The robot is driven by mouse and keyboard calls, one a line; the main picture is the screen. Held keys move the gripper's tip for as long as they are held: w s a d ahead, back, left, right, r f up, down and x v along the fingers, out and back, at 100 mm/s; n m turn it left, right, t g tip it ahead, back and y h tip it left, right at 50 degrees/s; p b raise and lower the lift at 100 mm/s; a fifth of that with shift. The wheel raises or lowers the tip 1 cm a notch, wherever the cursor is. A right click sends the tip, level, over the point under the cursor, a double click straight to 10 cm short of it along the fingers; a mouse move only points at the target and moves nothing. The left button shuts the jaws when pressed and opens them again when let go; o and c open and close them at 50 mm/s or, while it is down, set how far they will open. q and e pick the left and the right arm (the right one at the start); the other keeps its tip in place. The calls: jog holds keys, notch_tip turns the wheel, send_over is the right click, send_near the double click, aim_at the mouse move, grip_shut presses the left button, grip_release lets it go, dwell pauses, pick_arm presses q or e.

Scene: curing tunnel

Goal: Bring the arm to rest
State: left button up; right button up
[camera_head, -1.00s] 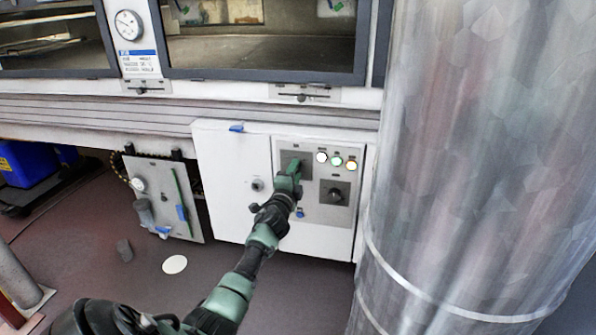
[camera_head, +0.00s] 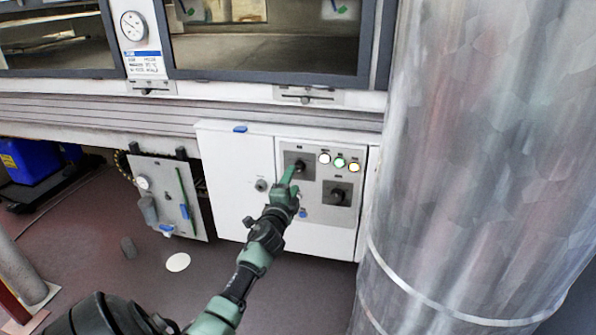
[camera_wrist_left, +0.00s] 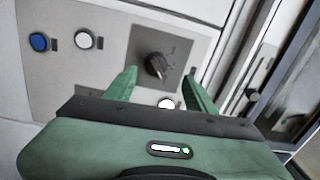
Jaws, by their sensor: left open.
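My left arm comes in from the lower left in the camera_head view. Its gripper (camera_head: 290,178) is in front of the grey control panel (camera_head: 324,220), just below the upper black knob (camera_head: 299,163). In the left wrist view my two green fingers (camera_wrist_left: 160,88) stand apart with nothing held between them. A black knob (camera_wrist_left: 155,66) on a square plate shows beyond the fingertips, apparently with a gap. My right gripper is in neither view.
White, green and amber lamps (camera_head: 340,162) and a lower black knob (camera_head: 337,195) are on the panel. A large metal cylinder (camera_head: 480,150) stands close on the right. A hinged grey plate (camera_head: 165,190) hangs at left. Open floor (camera_head: 130,280) lies below.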

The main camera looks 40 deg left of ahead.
pick_arm(q)
jog(key=shift+v, duration=1.2)
jog(key=shift+r, duration=0.1)
